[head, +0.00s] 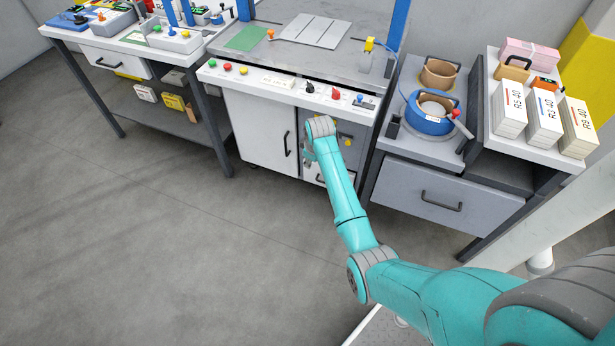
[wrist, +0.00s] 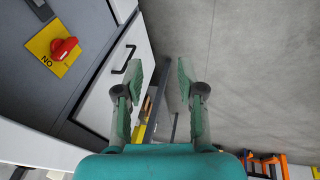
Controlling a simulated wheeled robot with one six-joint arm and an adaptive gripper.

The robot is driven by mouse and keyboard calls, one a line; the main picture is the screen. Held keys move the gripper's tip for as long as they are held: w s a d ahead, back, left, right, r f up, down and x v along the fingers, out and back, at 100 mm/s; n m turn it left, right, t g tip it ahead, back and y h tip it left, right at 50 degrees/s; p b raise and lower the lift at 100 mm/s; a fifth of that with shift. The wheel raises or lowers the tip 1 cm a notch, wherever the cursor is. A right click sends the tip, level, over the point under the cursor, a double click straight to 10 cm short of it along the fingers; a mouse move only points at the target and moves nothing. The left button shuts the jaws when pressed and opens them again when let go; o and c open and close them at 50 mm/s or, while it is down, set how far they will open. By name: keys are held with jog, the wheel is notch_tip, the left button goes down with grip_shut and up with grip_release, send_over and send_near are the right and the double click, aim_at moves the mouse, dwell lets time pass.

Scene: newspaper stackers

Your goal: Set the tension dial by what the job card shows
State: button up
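A black knob (head: 310,89) and a red knob (head: 335,93) stand on the white front panel (head: 262,80) of the middle machine. I cannot tell which control is the tension dial, and their settings are too small to read. No job card is clearly identifiable. My gripper is in front of the machine's cabinet, below the panel; its fingers are mostly hidden behind my wrist in the head view. In the wrist view my gripper (wrist: 160,80) is open, with nothing between its fingers. A red rotary switch (wrist: 64,48) on a yellow plate is left of the fingers.
The cabinet door has a black handle (head: 287,143). A left bench (head: 112,40) carries several devices. At right, a grey drawer unit (head: 400,185) holds a blue strapping coil (head: 428,125), near a shelf with several labelled white boxes (head: 509,113). The floor (head: 180,240) at left is clear.

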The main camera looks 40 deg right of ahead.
jog(key=s+a+f+t, duration=0.1)
jog(key=s+a+f, duration=0.1)
jog(key=a+f, duration=0.1)
jog(key=shift+s+a+f, duration=0.3)
jog(key=shift+a+f, duration=0.1)
jog(key=shift+a, duration=0.35)
